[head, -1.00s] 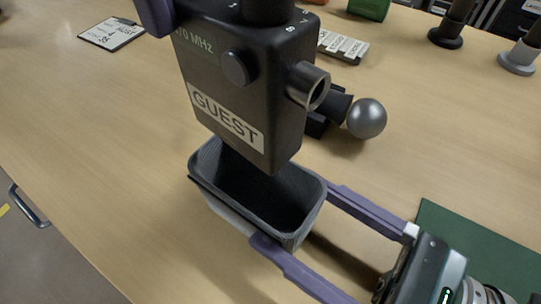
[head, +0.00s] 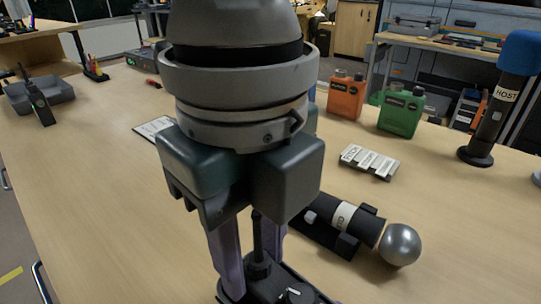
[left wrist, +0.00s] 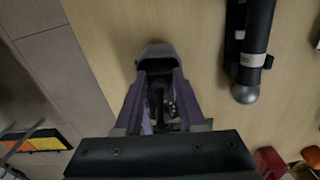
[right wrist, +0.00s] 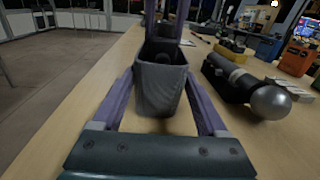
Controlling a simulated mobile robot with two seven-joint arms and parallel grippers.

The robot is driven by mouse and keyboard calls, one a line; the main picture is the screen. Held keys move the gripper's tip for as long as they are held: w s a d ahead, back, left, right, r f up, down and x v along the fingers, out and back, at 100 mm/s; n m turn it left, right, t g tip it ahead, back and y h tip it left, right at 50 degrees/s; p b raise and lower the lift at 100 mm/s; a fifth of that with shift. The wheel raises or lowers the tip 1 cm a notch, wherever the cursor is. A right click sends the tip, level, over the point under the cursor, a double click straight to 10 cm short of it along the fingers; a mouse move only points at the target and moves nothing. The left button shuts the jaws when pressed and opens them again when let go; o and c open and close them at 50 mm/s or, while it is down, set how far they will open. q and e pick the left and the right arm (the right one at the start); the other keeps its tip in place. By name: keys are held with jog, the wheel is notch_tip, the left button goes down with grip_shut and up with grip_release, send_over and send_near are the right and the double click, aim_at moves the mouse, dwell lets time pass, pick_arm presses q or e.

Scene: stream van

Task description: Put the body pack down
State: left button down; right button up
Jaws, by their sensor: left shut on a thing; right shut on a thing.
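My left gripper (head: 246,262) is in the middle of the head view, pointing down. Its purple fingers are shut on the black body pack (head: 285,293), around the thin post on its top. Only the pack's top shows, at the lower edge. My left gripper also shows in the left wrist view (left wrist: 158,95). My right gripper (right wrist: 160,92) is shut on a grey open-topped pouch (right wrist: 158,88), one finger on each side. The pouch's rim also shows in the left wrist view (left wrist: 158,50). How deep the pack sits in the pouch is hidden.
A black microphone with a silver ball (head: 400,245) lies right of the pack. Behind it are a white labelled strip (head: 368,161), an orange pack (head: 346,97), a green pack (head: 400,113) and an upright blue-topped microphone (head: 500,95). A grey tray (head: 58,90) stands far left.

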pick_arm(q)
jog(key=shift+f, duration=0.1)
jog(key=c, duration=0.5)
grip_release()
notch_tip(320, 180, up, 12)
pick_arm(e)
jog(key=o, duration=1.3)
jog(key=shift+c, duration=0.2)
